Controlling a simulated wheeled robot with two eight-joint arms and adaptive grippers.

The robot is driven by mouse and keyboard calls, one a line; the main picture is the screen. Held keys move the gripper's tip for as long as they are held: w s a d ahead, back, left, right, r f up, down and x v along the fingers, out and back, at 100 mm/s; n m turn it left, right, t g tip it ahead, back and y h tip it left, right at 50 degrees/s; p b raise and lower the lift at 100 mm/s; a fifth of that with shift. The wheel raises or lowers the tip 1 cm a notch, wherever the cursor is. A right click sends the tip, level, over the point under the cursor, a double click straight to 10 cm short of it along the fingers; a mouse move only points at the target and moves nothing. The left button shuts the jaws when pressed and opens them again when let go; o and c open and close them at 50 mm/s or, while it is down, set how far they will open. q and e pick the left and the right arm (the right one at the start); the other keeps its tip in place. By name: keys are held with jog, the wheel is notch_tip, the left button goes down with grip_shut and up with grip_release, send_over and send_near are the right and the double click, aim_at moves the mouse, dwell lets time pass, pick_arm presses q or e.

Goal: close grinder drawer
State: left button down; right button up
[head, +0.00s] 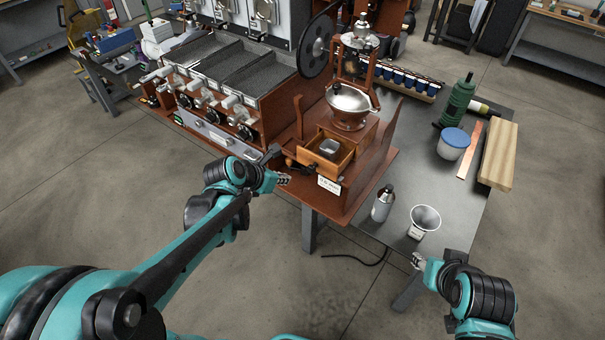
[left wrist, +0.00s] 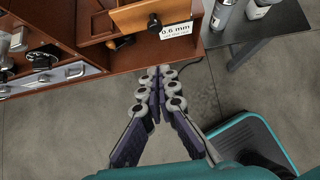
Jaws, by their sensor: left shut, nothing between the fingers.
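The grinder (head: 349,104) has a metal bowl and a large dark wheel and stands on a reddish-brown wooden base. Its wooden drawer (head: 312,163) is pulled out at the front, with a small metal cup (head: 330,147) inside. In the left wrist view the drawer front (left wrist: 128,17) and its dark knob (left wrist: 154,21) show at the top. My left gripper (head: 284,179) is shut and empty, just left of and in front of the drawer, apart from it; its fingertips (left wrist: 160,70) point towards the drawer. My right gripper (head: 417,260) is near the table's front edge, too small to read.
A label reading 0.6 mm (left wrist: 176,30) is below the drawer's right side. A metal bottle (head: 383,203) and a funnel-topped container (head: 424,221) stand to the right. The roaster (head: 222,85) with its knobs and handles is to the left. Floor in front is open.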

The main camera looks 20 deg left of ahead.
pick_arm(q)
jog(key=shift+w+d+r+b+x, duration=0.1)
jog(key=shift+w+r+b+x, duration=0.2)
jog(key=shift+b+x, duration=1.25)
jog(key=shift+w+d+r+b+x, duration=0.1)
jog(key=shift+w+r+b+x, duration=0.25)
jog(key=shift+x, duration=2.4)
jog(key=shift+w+d+r+b+x, duration=0.1)
jog(key=shift+w+r+b+x, duration=0.2)
jog(key=shift+b+x, duration=1.25)
pick_arm(e)
jog(key=shift+f+p, duration=0.65)
jog(key=shift+f, duration=2.1)
pick_arm(q)
jog(key=shift+w+d+f, duration=0.1)
jog(key=shift+w+f, duration=0.3)
jog(key=shift+f, duration=0.05)
